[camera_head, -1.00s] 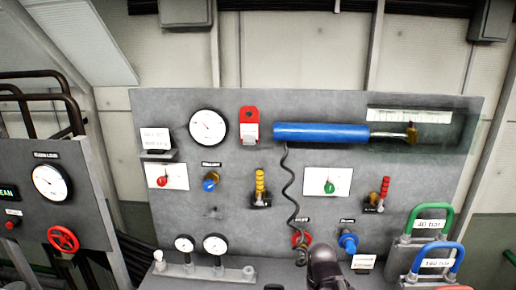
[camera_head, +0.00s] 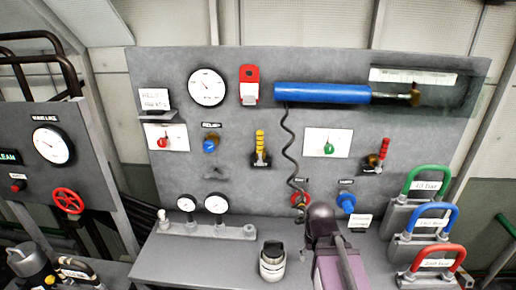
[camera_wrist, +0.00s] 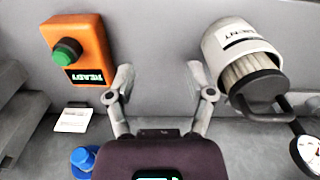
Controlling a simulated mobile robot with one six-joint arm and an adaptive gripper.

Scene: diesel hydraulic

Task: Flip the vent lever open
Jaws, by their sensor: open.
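A white cylindrical unit (camera_wrist: 245,60) with a black looped handle (camera_wrist: 265,95) stands at the right of the wrist view. Its label is partly readable and seems to end in "ENT", so I take it as the vent and its lever. The unit also shows on the bench in the head view (camera_head: 272,264), with a dark top. My gripper (camera_wrist: 160,85) is open and empty, its two fingers apart. The unit is beside the right finger in the wrist view, with no clear contact. In the head view my arm hides the fingers.
An orange box (camera_wrist: 80,50) with a green button and "READY" display is left of my gripper. A blue knob (camera_wrist: 84,160) and a small white card (camera_wrist: 73,118) are near it. Gauges (camera_head: 217,204) stand left on the bench; coloured handles (camera_head: 437,258) stand right. The panel (camera_head: 230,160) rises behind.

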